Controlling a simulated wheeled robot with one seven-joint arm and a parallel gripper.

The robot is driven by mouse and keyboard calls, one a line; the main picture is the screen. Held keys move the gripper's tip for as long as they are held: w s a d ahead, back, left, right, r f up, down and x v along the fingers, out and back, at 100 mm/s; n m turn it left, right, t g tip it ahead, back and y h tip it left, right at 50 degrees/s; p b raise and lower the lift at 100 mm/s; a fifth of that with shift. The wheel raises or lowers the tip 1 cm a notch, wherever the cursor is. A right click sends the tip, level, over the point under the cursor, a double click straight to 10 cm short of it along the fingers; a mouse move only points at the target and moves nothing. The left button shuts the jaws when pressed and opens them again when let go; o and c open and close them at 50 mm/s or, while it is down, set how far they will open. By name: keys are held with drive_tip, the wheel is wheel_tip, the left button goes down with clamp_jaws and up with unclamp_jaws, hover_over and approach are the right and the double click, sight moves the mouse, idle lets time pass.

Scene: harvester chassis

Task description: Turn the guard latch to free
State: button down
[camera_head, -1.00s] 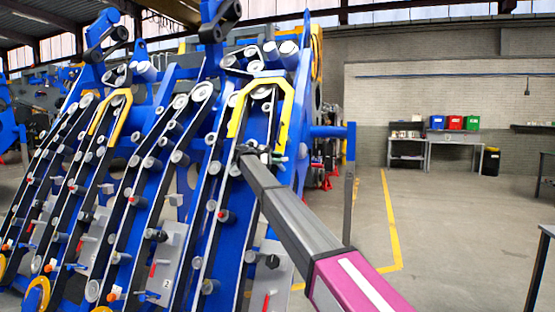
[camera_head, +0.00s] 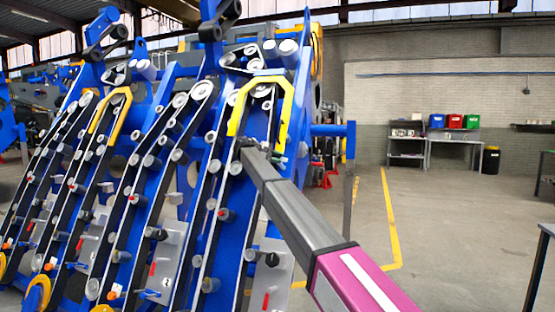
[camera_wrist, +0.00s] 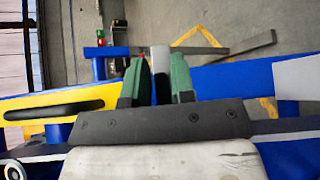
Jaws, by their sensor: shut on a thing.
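The yellow guard (camera_head: 286,112) arches over the top of the nearest belt row on the blue chassis. My gripper (camera_head: 279,158) is at the lower right end of this guard, and its fingertips are tiny there. In the wrist view, the two green fingers of my gripper (camera_wrist: 158,80) stand either side of a narrow pale-and-dark piece (camera_wrist: 160,60), which appears to be the guard latch. The gripper is shut on it. The yellow guard with its dark slot also shows at the left of the wrist view (camera_wrist: 22,112). The latch itself is hidden or too small to tell in the head view.
Blue chassis plates with belts and rollers fill the left. A blue bar (camera_head: 328,130) juts out right of the gripper, with a grey post (camera_head: 348,205) below it. Open floor lies to the right, with a bench (camera_head: 455,141) far back.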

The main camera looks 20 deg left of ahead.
drive_tip(key=c, duration=1.2)
unclamp_jaws()
drive_tip(key=shift+f, duration=0.1)
drive_tip(key=shift+o, duration=0.2)
drive_tip(key=v, duration=1.1)
